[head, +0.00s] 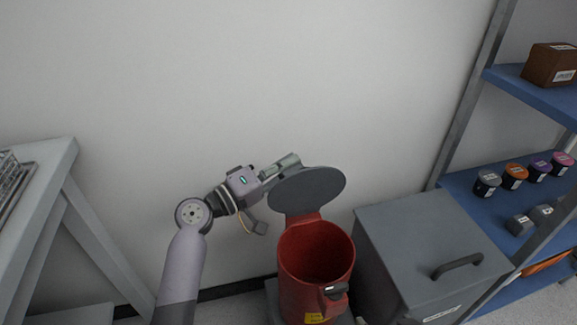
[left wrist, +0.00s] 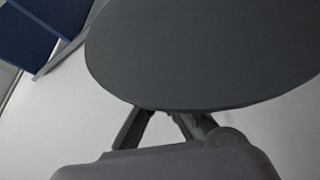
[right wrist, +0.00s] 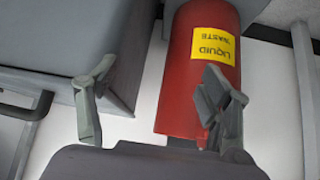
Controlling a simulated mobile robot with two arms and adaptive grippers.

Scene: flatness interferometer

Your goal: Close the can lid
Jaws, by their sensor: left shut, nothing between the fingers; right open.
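In the left wrist view the lid (left wrist: 205,45) fills the upper part. My left gripper (head: 290,160) is shut and empty, at the upper left edge of the lid; whether it touches cannot be told. In the right wrist view my right gripper (right wrist: 155,105) is open, with the can's red side (right wrist: 190,85) and yellow "LIQUID WASTE" label (right wrist: 213,58) beyond its fingers.
A grey box (head: 415,235) with a dark handle stands right of the can. A blue shelf rack (head: 460,185) with several small tubs is at the right. A grey table (head: 55,160) is at the left. Bare wall is behind the lid.

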